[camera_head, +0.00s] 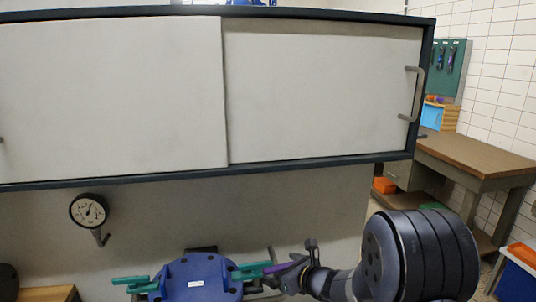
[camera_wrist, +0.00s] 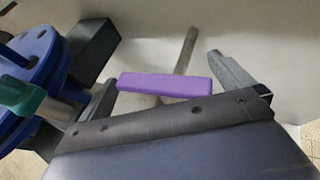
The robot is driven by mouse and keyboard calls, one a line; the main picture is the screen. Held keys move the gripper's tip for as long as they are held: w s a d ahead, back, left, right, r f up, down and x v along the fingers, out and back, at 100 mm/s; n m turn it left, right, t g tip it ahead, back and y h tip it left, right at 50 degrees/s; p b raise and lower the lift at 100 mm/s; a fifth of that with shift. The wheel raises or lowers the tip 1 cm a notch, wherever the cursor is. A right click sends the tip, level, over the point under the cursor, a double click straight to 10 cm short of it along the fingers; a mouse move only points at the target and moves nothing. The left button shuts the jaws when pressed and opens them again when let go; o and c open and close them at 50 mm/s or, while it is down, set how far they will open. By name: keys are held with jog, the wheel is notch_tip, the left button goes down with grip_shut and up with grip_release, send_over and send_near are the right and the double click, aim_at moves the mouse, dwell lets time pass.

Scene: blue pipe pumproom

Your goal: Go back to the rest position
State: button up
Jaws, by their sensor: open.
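My gripper (camera_head: 297,265) is at the lower middle of the head view, just right of the blue pipe fitting. In the wrist view my gripper (camera_wrist: 165,72) has its two dark fingers spread wide. A purple bar-shaped handle (camera_wrist: 167,86) on a grey rod shows between the fingers; I cannot tell whether they touch it. The purple handle also shows in the head view (camera_head: 276,267), beside the fingers. My arm reaches in from the lower right.
The blue fitting (camera_head: 196,279) has teal handles (camera_head: 131,280) beside it. A gauge (camera_head: 89,211) is on the wall at left. A white sliding-door cabinet (camera_head: 322,90) hangs above. A wooden workbench (camera_head: 478,160) stands at right. Open wall space lies below the cabinet.

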jog(key=shift+m+t+h+b, duration=0.4)
jog(key=shift+m+h+b, duration=0.3)
jog(key=shift+b, duration=0.85)
jog(key=shift+s, duration=0.1)
